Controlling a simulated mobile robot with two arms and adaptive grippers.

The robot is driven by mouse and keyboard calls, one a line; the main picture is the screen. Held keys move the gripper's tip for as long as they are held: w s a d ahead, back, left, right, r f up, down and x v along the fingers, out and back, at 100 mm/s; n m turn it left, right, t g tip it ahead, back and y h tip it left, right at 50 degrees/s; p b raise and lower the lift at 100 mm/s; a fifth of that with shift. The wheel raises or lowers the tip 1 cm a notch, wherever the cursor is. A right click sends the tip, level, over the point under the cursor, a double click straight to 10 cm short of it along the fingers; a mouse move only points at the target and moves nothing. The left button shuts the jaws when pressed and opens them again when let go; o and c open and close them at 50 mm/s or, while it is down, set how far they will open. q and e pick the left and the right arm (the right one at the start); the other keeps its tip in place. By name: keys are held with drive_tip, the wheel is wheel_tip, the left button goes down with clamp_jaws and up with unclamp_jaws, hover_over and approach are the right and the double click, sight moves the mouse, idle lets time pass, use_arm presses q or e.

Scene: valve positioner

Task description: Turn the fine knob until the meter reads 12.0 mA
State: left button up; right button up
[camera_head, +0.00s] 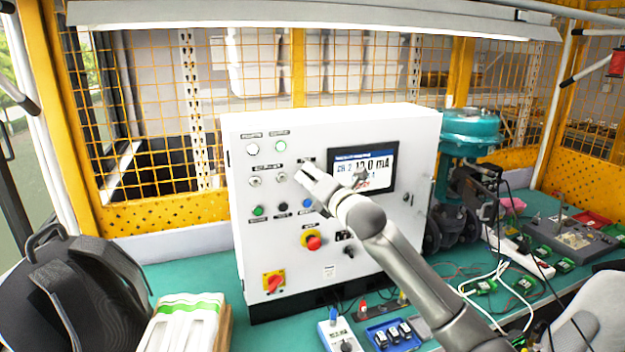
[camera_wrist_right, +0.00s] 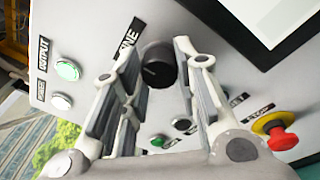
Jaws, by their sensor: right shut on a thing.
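The white control cabinet (camera_head: 245,215) stands upright on the green bench. Its display (camera_head: 345,157) appears to show 12.0 mA; the lower part is partly covered by my right gripper. My right gripper (camera_head: 307,176) is at the cabinet's front, left of the display. In the right wrist view, the black round fine knob (camera_wrist_right: 158,68) sits between the two fingers of this gripper (camera_wrist_right: 157,52), which is shut on it. Its label, partly hidden, reads "INE". In the head view the gripper hides the knob. My left gripper is not in view.
Indicator lamps, buttons and a red emergency stop (camera_head: 312,242) surround the knob on the panel. A red rotary switch (camera_head: 272,282) is lower left. A teal valve actuator (camera_head: 470,130) stands right of the cabinet. Cables and small devices crowd the right bench.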

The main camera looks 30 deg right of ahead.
drive_tip(key=shift+m, duration=0.4)
drive_tip(key=m, duration=0.4)
drive_tip(key=shift+f+m+t, duration=0.15)
drive_tip(key=shift+m+t, duration=0.15)
drive_tip(key=shift+m, duration=0.1)
drive_tip(key=m+h, duration=0.1)
drive_tip(key=m, duration=0.5)
drive_tip(key=shift+m, duration=0.4)
drive_tip(key=o, duration=1)
drive_tip(key=shift+o, duration=0.2)
drive_tip(key=s+a+f, duration=0.1)
drive_tip(key=s+a, duration=0.1)
drive_tip(key=s, duration=0.9)
drive_tip(key=shift+s, duration=0.35)
